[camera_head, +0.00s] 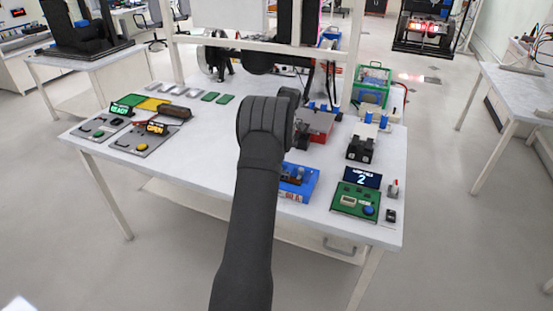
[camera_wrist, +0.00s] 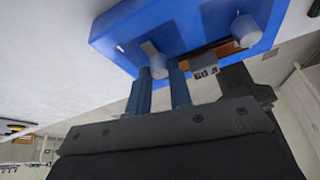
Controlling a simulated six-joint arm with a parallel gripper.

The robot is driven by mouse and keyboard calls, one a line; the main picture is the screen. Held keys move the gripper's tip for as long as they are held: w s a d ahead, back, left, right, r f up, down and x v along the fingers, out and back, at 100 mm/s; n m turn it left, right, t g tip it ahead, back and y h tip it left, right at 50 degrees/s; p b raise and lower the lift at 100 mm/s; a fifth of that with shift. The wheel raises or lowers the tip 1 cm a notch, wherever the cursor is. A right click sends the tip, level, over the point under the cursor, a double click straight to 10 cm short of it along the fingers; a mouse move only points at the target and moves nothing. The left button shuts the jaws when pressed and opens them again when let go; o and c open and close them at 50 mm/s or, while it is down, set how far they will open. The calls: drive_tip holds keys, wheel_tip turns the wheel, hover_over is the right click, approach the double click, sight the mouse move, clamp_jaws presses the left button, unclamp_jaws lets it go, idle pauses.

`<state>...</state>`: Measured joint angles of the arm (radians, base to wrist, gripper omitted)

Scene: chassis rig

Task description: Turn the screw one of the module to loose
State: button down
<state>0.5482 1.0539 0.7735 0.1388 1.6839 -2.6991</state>
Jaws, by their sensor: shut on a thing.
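The blue module (camera_head: 300,192) lies on the white table, right of my arm in the head view, which covers its left part. In the wrist view the blue module (camera_wrist: 110,38) fills the top and carries two grey screw heads. My gripper (camera_wrist: 160,75) is shut on the nearer left screw (camera_wrist: 153,58), with its blue fingertips on either side of the head. The other screw (camera_wrist: 246,30) stands free to the right. I cannot read a number on either screw. My arm hides my fingertips in the head view.
A green board (camera_head: 352,203) with a blue button and a display reading 2 stands right of the module. A red box (camera_head: 318,122) and a black-and-white block (camera_head: 361,149) stand behind. Grey panels (camera_head: 142,142) lie at the left. Bare table lies left of my arm.

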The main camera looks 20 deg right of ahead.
drive_tip(key=c, duration=1.3)
unclamp_jaws()
drive_tip(key=v, duration=0.7)
drive_tip(key=shift+r, duration=0.2)
drive_tip(key=shift+d, duration=0.1)
drive_tip(key=x, duration=0.7)
drive_tip(key=shift+f, duration=0.3)
drive_tip(key=shift+r+m, duration=0.1)
drive_tip(key=shift+m, duration=0.4)
